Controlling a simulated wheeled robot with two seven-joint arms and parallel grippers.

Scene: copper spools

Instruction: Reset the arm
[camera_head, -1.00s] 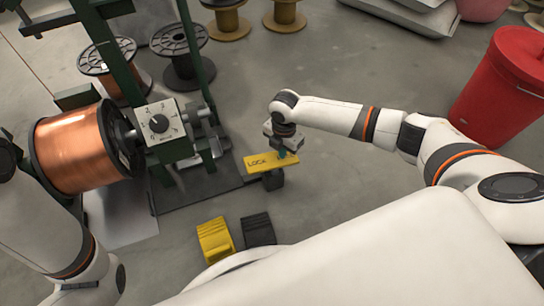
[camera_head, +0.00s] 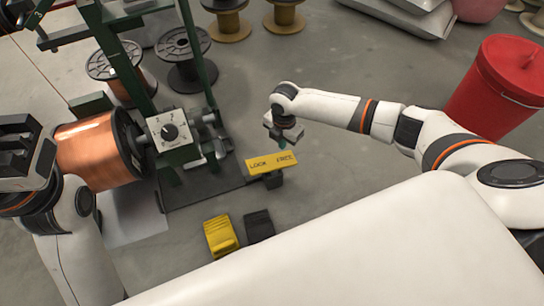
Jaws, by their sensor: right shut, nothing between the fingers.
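My right gripper (camera_head: 283,143) points down just above the yellow plate (camera_head: 270,162) marked LOCK and FREE. It is shut and empty, and its fingertips are small and partly hidden by the wrist. My left arm stands at the left edge, with its gripper (camera_head: 22,150) raised in front of the large copper spool (camera_head: 90,155). The spool is mounted on a dark green winding stand with a numbered dial (camera_head: 170,132).
A red lidded bin (camera_head: 503,88) is at the right. Spools (camera_head: 183,58) and white sacks (camera_head: 410,15) lie behind. The grey floor between the right arm and the bin is clear.

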